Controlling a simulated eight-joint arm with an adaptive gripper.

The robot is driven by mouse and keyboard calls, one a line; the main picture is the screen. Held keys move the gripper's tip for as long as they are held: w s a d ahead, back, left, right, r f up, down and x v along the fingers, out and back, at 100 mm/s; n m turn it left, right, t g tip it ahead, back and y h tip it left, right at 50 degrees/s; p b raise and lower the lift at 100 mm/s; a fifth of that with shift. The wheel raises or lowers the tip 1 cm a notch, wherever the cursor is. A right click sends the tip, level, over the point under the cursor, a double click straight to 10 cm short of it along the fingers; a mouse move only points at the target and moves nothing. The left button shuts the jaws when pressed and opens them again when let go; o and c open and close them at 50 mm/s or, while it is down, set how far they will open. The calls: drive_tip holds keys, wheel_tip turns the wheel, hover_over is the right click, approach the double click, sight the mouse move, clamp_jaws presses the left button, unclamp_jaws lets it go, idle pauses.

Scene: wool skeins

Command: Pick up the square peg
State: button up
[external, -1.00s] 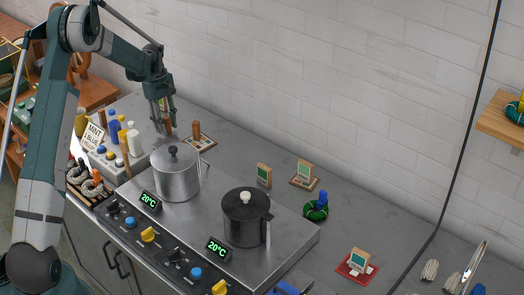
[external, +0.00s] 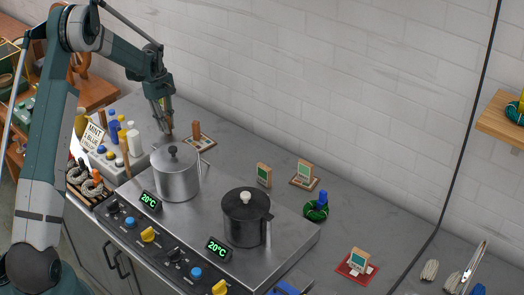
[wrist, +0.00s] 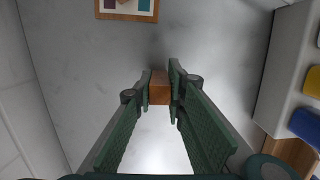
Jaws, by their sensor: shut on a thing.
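The square peg (wrist: 159,88) is a reddish-brown wooden block, seen end-on in the wrist view between my fingertips. My gripper (wrist: 159,92) has its green fingers closed on its two sides. In the external view my gripper (external: 165,120) points down at the back left of the counter, behind the row of bottles, with the brown peg (external: 169,126) low between its fingers. The fingers partly cover the peg there, and I cannot tell whether its lower end touches the counter.
Another brown peg (external: 196,129) stands on a small patterned board (external: 203,143) just right of my gripper. A grey rack of bottles (external: 117,158) is close on the left. A steel pot (external: 175,180) and a black pot (external: 246,222) stand in front on the stove.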

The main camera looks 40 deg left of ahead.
drive_tip(key=shift+r+p, duration=0.4)
drive_tip(key=shift+r, duration=4.55)
hover_over(201, 144)
drive_tip(key=shift+s+a+r+n, duration=0.1)
drive_tip(key=shift+a+r+n, duration=0.2)
drive_tip(key=shift+r, duration=0.15)
drive_tip(key=shift+f+b, duration=0.45)
drive_tip(key=shift+f, duration=2.7)
drive_tip(key=shift+f, duration=1.85)
drive_tip(key=shift+f+b, duration=0.15)
drive_tip(key=shift+b, duration=0.15)
